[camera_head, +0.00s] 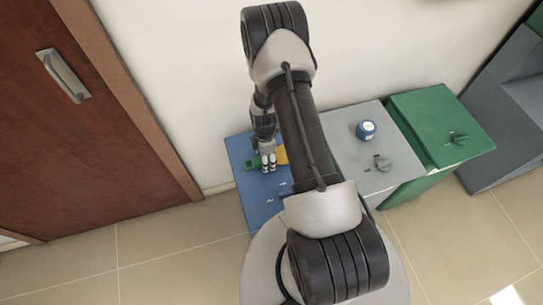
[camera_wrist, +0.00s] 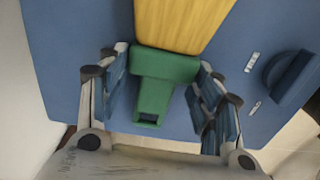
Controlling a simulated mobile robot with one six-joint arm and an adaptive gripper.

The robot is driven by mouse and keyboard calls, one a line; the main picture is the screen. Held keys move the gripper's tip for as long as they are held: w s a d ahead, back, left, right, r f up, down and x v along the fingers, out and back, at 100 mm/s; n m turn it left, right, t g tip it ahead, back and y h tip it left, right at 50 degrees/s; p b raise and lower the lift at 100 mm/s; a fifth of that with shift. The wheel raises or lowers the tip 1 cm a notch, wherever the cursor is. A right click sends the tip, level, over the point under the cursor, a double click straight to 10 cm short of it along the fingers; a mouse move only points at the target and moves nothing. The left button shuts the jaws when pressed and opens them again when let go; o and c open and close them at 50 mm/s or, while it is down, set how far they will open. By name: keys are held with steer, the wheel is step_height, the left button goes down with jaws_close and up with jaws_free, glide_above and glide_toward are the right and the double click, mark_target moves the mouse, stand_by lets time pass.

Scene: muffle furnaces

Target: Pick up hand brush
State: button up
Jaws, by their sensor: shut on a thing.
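The hand brush has a green part (camera_wrist: 165,75) and a yellow part (camera_wrist: 183,18), and lies over a blue top in the wrist view. In the head view its yellow part (camera_head: 282,155) and green part (camera_head: 249,165) show on either side of my fingers. My gripper (camera_head: 268,163) points down at the blue unit (camera_head: 262,207). In the wrist view my gripper (camera_wrist: 163,85) has one finger on each side of the green part, shut on it. Whether the brush touches the top or is just above it, I cannot tell.
A wall is behind; a brown door (camera_head: 85,130) stands left. Tiled floor in front is clear.

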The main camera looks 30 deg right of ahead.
step_height(320, 180, up, 20)
steer(key=p, duration=0.5)
steer(key=shift+p, duration=0.35)
